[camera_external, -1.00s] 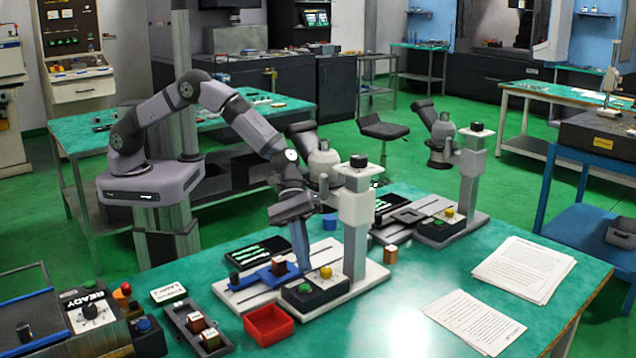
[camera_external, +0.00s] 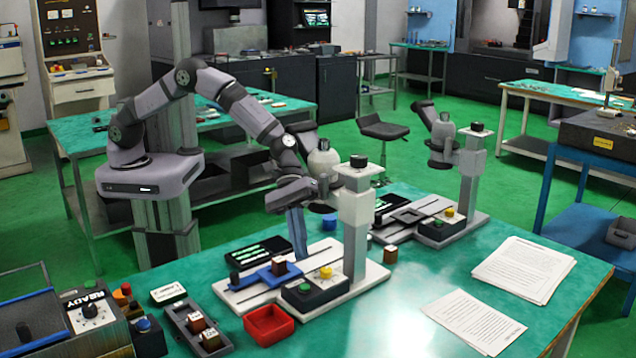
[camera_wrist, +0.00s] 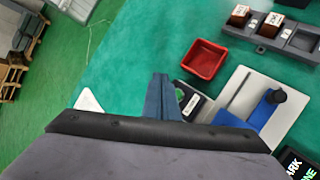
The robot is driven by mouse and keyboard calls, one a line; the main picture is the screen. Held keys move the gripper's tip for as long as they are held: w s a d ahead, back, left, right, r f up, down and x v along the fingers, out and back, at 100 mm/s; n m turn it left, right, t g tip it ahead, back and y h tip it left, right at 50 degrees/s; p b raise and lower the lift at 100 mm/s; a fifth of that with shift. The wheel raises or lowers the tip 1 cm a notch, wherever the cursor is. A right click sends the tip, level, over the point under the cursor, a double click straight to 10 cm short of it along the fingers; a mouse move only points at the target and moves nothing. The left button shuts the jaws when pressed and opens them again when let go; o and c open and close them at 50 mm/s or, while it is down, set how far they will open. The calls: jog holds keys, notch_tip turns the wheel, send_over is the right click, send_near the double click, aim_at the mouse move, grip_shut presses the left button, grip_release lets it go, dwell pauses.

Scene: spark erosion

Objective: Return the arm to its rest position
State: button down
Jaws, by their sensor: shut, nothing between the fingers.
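My arm reaches from its base over the green workbench (camera_external: 424,268). My gripper (camera_external: 299,258) points down with its blue-grey fingers closed together and empty, seen above the microscope stage in the external view. In the wrist view the gripper (camera_wrist: 159,78) shows as closed blue fingers against the green bench top. The exact height of the fingertips above the stage cannot be told.
A microscope post (camera_external: 355,240) stands just right of my gripper, with its head close to my wrist. A red tray (camera_external: 268,325) and a grey holder with blocks (camera_external: 196,328) are at the front. Papers (camera_external: 524,268) lie at the right. A second microscope (camera_external: 468,185) stands behind.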

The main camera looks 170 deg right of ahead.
jog(key=w+d+r+m+g+h, duration=0.15)
jog(key=w+d+m, duration=0.25)
jog(key=d, duration=0.6)
jog(key=w+d+m+g+h, duration=0.15)
jog(key=w+d+m, duration=0.25)
jog(key=d, duration=0.6)
jog(key=w+d+r+m+h, duration=0.1)
jog(key=w+d+m+h, duration=0.3)
jog(key=d, duration=0.6)
jog(key=s+d+m+g+y, duration=0.25)
jog(key=d+m, duration=0.35)
jog(key=d, duration=0.6)
jog(key=s+d+m+g+y, duration=0.1)
jog(key=s+d+m+g, duration=0.2)
jog(key=s+d+m, duration=0.9)
jog(key=s+d, duration=0.1)
jog(key=s, duration=0.2)
jog(key=shift+s+r+m, duration=0.15)
jog(key=shift+s+m, duration=0.1)
jog(key=shift+m, duration=0.15)
